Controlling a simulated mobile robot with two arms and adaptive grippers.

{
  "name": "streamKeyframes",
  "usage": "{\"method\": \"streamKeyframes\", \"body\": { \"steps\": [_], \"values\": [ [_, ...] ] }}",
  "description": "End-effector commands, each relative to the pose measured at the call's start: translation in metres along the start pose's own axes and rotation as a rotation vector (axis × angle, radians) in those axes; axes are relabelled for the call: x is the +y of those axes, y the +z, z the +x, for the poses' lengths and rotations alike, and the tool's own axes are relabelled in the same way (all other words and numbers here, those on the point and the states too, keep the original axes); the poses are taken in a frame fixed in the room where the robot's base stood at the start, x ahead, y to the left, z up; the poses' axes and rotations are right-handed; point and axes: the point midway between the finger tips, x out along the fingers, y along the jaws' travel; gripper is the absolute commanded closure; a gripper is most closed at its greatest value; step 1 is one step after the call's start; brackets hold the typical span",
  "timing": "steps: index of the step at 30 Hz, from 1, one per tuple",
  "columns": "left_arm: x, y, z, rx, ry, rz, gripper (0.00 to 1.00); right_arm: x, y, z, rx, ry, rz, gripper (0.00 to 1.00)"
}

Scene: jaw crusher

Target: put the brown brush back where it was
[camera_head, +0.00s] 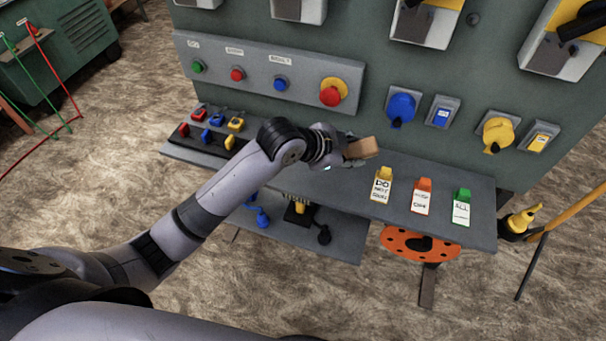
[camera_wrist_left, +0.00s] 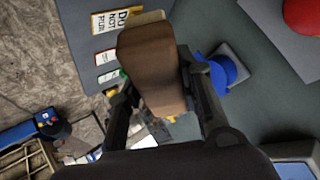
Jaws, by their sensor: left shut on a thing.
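The brown brush (camera_head: 361,148) is in my left gripper (camera_head: 347,151), held above the grey shelf (camera_head: 335,190) in front of the panel. In the left wrist view the brown brush (camera_wrist_left: 152,65) fills the space between the two dark fingers of my left gripper (camera_wrist_left: 165,92), with a paler strip along its far end. The fingers hide parts of its sides. In the head view the brush is just left of and above the yellow-topped tag. My right gripper does not show.
Yellow (camera_head: 381,186), orange (camera_head: 422,195) and green (camera_head: 462,207) tags stand on the shelf's right part. Red, blue and yellow padlocks (camera_head: 210,131) sit at its left end. Buttons and a red emergency knob (camera_head: 331,93) project from the panel behind. The shelf's middle looks clear.

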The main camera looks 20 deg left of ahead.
Motion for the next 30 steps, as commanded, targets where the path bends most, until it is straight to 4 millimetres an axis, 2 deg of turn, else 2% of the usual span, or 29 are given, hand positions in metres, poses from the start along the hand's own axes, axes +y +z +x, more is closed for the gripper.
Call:
{"method": "streamKeyframes", "body": {
  "steps": [4, 7, 12, 16, 19, 21, 30],
  "values": [
    [-0.027, 0.01, 0.001, -0.153, 0.092, -0.075, 0.9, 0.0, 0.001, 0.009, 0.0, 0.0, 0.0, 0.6],
    [-0.049, 0.021, -0.01, -0.263, 0.146, -0.158, 0.9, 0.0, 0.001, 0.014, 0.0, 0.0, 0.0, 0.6],
    [-0.089, 0.04, -0.049, -0.412, 0.193, -0.318, 0.9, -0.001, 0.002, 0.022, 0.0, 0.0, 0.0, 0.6],
    [-0.104, 0.045, -0.071, -0.461, 0.202, -0.388, 0.9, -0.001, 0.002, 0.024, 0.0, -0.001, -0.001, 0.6],
    [-0.107, 0.05, -0.077, -0.477, 0.205, -0.413, 0.9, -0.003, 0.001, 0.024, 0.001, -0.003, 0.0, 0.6],
    [-0.104, 0.057, -0.073, -0.482, 0.207, -0.42, 0.9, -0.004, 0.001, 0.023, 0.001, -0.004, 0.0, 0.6],
    [-0.072, 0.11, -0.025, -0.482, 0.208, -0.419, 0.9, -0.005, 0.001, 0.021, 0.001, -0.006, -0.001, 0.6]
  ]
}}
